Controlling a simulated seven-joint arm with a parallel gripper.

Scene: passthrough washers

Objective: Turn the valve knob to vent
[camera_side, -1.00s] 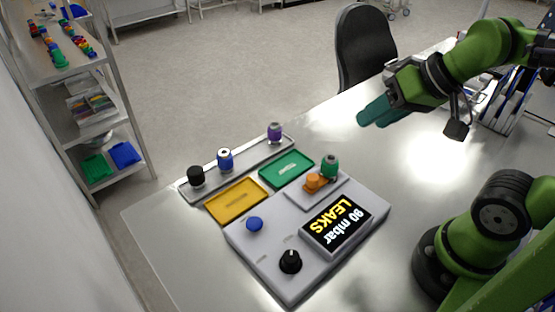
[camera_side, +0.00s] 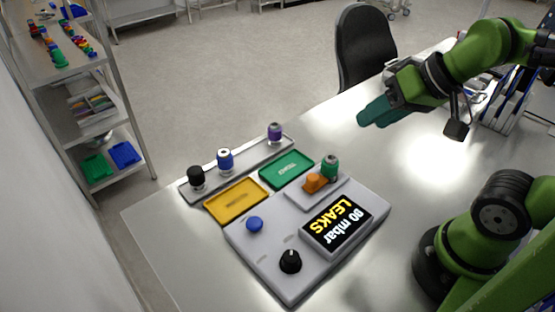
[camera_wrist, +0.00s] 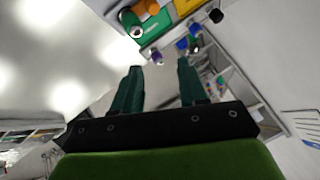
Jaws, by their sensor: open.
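A black knob (camera_side: 290,261) with a light pointer mark stands on the front part of the grey console (camera_side: 262,265); I take it for the valve knob. A round blue button (camera_side: 254,224) sits on the same console. The console's display (camera_side: 337,225) reads "90 mbar LEAKS". An orange piece (camera_side: 316,182) and a green-topped part (camera_side: 330,166) sit on a raised block at the console's back. My gripper (camera_side: 372,114) is up at the right, well away from the console, with teal fingers. In the wrist view my gripper (camera_wrist: 157,80) shows its fingers apart with nothing between them.
A yellow tray (camera_side: 209,208) and a green tray (camera_side: 307,157) lie behind the console. A grey rail (camera_side: 250,159) holds black (camera_side: 196,176), blue (camera_side: 225,159) and purple (camera_side: 275,132) capped parts. A shelf rack stands left and a black chair behind. The table between gripper and console is clear.

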